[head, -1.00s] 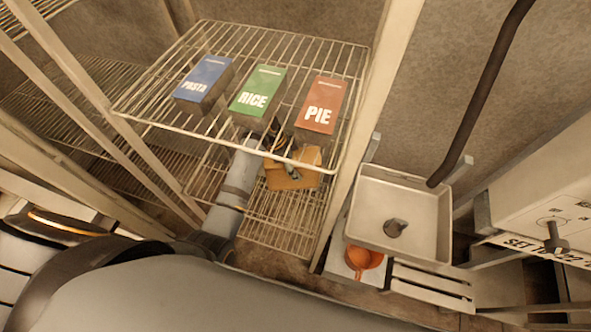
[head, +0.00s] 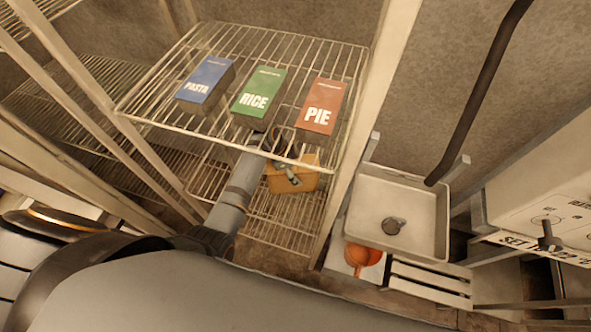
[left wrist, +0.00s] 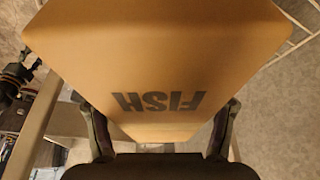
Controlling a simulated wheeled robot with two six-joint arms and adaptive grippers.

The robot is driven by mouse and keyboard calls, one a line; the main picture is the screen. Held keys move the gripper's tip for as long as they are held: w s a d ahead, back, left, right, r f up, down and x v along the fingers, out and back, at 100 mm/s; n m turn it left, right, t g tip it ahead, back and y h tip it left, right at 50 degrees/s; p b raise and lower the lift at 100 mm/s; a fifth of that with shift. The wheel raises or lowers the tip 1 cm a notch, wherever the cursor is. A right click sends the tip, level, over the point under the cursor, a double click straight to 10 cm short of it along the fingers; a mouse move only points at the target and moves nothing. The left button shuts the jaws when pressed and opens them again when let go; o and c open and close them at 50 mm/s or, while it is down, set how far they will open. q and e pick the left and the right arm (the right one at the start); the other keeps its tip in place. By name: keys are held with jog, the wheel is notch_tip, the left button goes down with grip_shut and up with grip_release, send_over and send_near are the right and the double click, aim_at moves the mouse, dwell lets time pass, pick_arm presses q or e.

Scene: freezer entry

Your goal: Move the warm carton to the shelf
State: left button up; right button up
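A yellow-tan carton (head: 305,183) is under the top wire shelf in the head view, partly covered by my gripper and the shelf's front edge. In the left wrist view the carton (left wrist: 160,50) fills the middle and reads FISH, upside down. My left gripper (head: 287,170) is at the carton, with a finger on either side of it in the left wrist view, shut on it. The upper wire shelf (head: 160,112) carries three boxes. A lower wire shelf (head: 265,228) lies below the carton; whether they touch is unclear. My right gripper is not in view.
Blue PASTA (head: 205,80), green RICE (head: 260,97) and red PIE (head: 322,107) boxes stand on the upper shelf, above my left forearm. A shelf post (head: 372,95) is right of the carton. Further right are a sink (head: 425,215) and an orange scoop-like item (head: 362,259).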

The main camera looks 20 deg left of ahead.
pick_arm(q)
jog(key=shift+o, duration=1)
jog(key=shift+r, duration=0.1)
jog(key=b+v, duration=0.1)
jog(key=v, duration=0.6)
jog(key=shift+a+r, duration=0.1)
jog(key=shift+r, duration=0.15)
jog(key=shift+s+f, duration=0.1)
